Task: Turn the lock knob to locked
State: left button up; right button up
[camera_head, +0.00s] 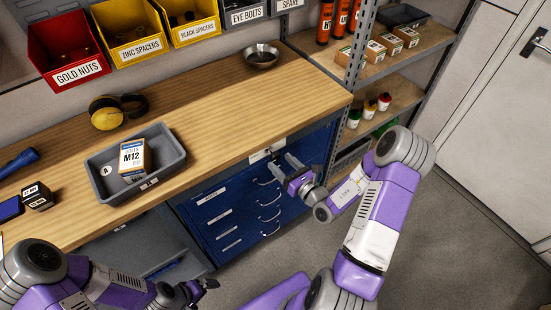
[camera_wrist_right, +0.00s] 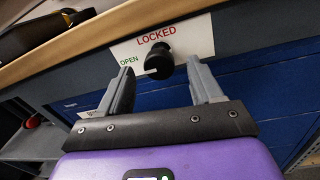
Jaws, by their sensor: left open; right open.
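The black lock knob (camera_wrist_right: 159,61) sits on a white label plate (camera_wrist_right: 192,36) in the right wrist view. The plate reads LOCKED in red above the knob and OPEN in green to its left. The knob's white pointer points left, towards OPEN. The plate (camera_head: 258,156) also shows in the head view, above the blue drawers. My right gripper (camera_head: 283,168) is open in front of it, with a finger on either side of the knob in the wrist view and gaps on both sides. I cannot tell the remaining depth. My left gripper (camera_head: 205,287) is open, low at the front, away from the knob.
The blue drawer cabinet (camera_head: 225,215) with bar handles stands under the wooden bench top (camera_head: 220,120), whose edge runs just above the plate. A grey tray (camera_head: 172,182) holding a box stands on the bench. Shelves (camera_head: 400,95) stand to the right; floor there is clear.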

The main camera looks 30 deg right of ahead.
aim_at(277, 159)
jog(key=shift+w+a, duration=0.2)
jog(key=shift+w, duration=0.8)
jog(key=shift+w+a, duration=0.15)
jog(key=shift+w, duration=0.8)
jog(key=c, duration=1.1)
jog(key=shift+o, duration=0.2)
jog(key=m+p, duration=0.4)
jog(key=shift+r+m, duration=0.1)
jog(key=shift+m, duration=0.2)
jog(key=m+p, duration=0.4)
jog(key=shift+m+t, duration=0.3)
jog(key=shift+m, duration=0.1)
jog(key=m+p, duration=0.2)
jog(key=m, duration=0.2)
jog(key=shift+m+h+p, duration=0.4)
jog(key=m+p, duration=0.1)
jog(key=m, duration=0.3)
jog(key=shift+f+p, duration=0.2)
jog(key=shift+p, duration=0.15)
jog(key=shift+m, duration=0.5)
